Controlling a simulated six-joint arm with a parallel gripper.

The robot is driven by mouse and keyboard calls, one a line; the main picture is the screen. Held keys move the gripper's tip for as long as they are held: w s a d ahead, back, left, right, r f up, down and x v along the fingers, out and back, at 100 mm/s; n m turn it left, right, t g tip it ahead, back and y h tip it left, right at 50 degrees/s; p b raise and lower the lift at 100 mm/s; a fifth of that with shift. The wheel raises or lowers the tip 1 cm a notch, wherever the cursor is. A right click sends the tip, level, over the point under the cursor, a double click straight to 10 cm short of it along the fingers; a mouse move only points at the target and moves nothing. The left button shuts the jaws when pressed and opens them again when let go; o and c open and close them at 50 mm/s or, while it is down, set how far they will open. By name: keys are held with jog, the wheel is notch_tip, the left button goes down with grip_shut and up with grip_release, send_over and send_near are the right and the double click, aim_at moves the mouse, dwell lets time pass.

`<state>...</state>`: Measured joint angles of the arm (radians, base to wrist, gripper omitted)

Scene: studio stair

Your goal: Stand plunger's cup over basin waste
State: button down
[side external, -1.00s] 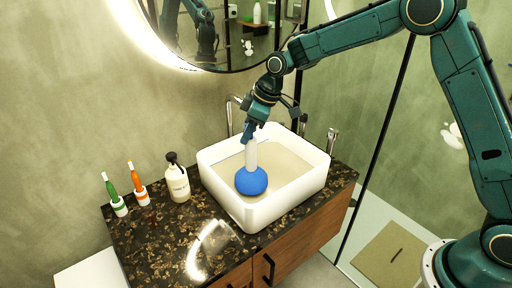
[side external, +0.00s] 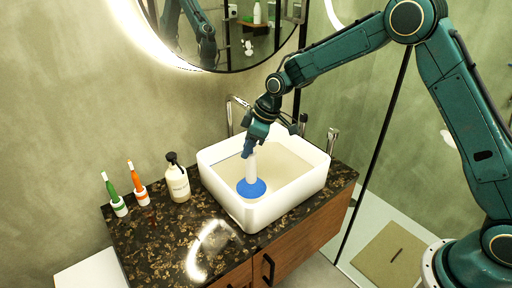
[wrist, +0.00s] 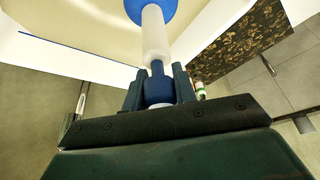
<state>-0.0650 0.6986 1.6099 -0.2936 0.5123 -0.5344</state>
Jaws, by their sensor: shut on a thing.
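The plunger has a white handle (side external: 252,168) and a blue cup (side external: 251,188). In the wrist view the gripper (wrist: 160,88) closes around a blue part at the handle's end, and the handle (wrist: 155,38) leads to the blue cup (wrist: 150,8). The cup's lower side looks flattened or partly sunk from sight. The basin waste is not visible, and I cannot tell whether the cup covers it.
A tap (side external: 234,112) rises behind the basin. A round mirror (side external: 235,35) hangs on the wall.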

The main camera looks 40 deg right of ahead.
jog(key=shift+f, duration=0.3)
jog(key=c, duration=1.1)
grip_release()
jog(key=shift+r, duration=0.1)
jog(key=shift+r, duration=0.2)
jog(key=shift+v, duration=6)
jog(key=shift+r, duration=0.1)
